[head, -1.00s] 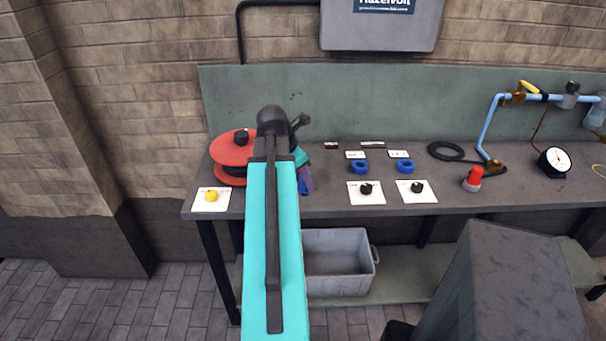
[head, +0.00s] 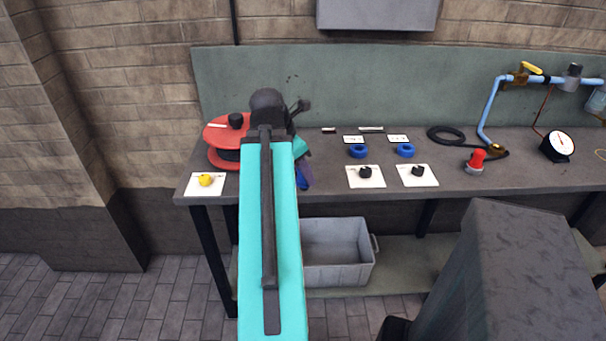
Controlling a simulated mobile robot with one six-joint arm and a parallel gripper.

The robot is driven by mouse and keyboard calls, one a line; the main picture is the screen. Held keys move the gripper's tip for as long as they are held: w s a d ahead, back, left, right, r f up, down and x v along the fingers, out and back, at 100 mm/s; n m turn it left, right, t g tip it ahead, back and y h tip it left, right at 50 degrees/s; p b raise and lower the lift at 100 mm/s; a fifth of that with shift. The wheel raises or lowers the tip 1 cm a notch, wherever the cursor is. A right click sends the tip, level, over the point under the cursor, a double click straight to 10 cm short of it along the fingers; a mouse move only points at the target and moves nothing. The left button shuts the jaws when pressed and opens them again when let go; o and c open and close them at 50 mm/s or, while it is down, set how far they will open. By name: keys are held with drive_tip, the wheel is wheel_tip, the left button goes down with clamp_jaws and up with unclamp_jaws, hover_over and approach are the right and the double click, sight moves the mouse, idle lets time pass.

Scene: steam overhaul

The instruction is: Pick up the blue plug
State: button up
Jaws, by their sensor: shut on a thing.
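My gripper (head: 306,174) shows only in part at the right of my arm's end, over the front of the bench, left of the white cards. It is shut on a small blue piece, which I take to be the blue plug (head: 301,184). Most of the plug is hidden behind the arm and the fingers, so its shape and whether it touches the bench top cannot be told.
The bench (head: 325,190) holds a red reel (head: 222,133) and a yellow knob on a card (head: 205,180) at left. Two blue rings (head: 358,151) (head: 405,150), two black knobs (head: 365,172) (head: 417,171) and a red-capped part (head: 476,160) stand right. A grey bin (head: 335,270) is below.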

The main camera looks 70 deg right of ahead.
drive_tip(key=shift+r, duration=0.1)
idle(0.7)
drive_tip(key=shift+r+p, duration=0.45)
drive_tip(key=shift+p, duration=0.5)
drive_tip(key=shift+s, duration=0.1)
drive_tip(key=s+d+p, duration=0.4)
drive_tip(key=s+d, duration=0.3)
drive_tip(key=d, duration=0.2)
drive_tip(key=shift+d, duration=0.3)
drive_tip(key=shift+f, duration=0.1)
idle(0.4)
